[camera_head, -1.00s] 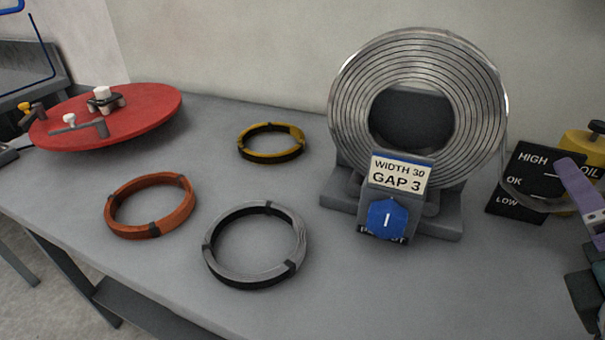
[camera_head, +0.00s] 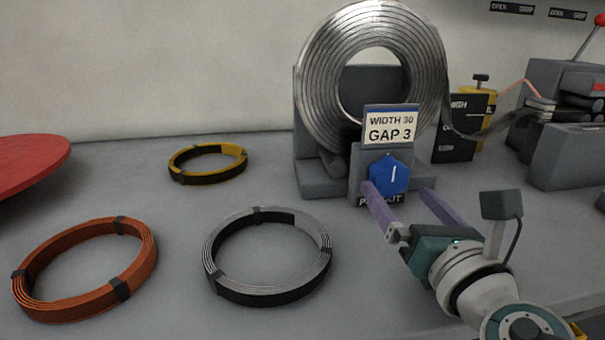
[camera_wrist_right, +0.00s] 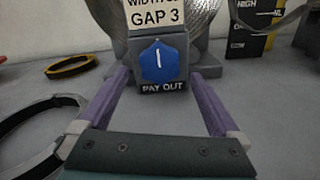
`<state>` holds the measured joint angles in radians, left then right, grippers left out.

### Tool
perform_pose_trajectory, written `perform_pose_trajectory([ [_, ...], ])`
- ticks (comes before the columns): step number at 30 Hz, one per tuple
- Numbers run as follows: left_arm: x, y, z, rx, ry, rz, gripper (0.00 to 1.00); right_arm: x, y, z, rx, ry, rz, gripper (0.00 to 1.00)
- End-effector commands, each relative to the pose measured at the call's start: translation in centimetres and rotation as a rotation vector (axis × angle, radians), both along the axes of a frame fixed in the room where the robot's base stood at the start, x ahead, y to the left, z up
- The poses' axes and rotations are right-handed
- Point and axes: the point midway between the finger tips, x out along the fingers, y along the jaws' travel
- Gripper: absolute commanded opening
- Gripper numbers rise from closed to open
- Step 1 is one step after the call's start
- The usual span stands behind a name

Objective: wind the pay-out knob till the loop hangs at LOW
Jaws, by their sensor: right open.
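The blue pay-out knob (camera_head: 388,175) sits on a grey block in front of the metal strip coil (camera_head: 322,75), its white mark near upright. The knob also shows in the right wrist view (camera_wrist_right: 159,62), above the PAY OUT label. My right gripper (camera_head: 398,192) is open and empty; its purple fingers stand just in front of the knob, one to each side. I cannot tell whether they touch the block. The strip loop (camera_head: 475,134) sags to the right of the coil, in front of the black level board (camera_head: 455,145). Its lowest part covers the board's middle; OK and LOW are not readable. My left gripper is not in view.
A silver coil (camera_head: 268,290), an orange coil (camera_head: 85,298) and a yellow coil (camera_head: 208,176) lie on the grey bench (camera_head: 180,225). A red disc (camera_head: 30,165) is at the left.

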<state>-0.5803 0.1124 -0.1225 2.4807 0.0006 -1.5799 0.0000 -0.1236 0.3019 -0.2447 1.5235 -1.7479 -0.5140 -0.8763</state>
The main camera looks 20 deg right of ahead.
Motion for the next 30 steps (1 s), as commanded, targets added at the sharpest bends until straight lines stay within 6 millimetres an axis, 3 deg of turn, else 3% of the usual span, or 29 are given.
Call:
perform_pose_trajectory([
  [6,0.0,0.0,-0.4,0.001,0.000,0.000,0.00,2.8,-0.7,0.0,0.001,-0.002,-0.002,0.99],
  [17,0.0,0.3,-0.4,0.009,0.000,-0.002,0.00,3.3,-0.8,0.0,0.002,0.000,-0.001,0.99],
  [30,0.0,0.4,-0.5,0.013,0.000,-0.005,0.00,3.3,-0.8,0.0,0.002,0.000,-0.001,0.49],
])
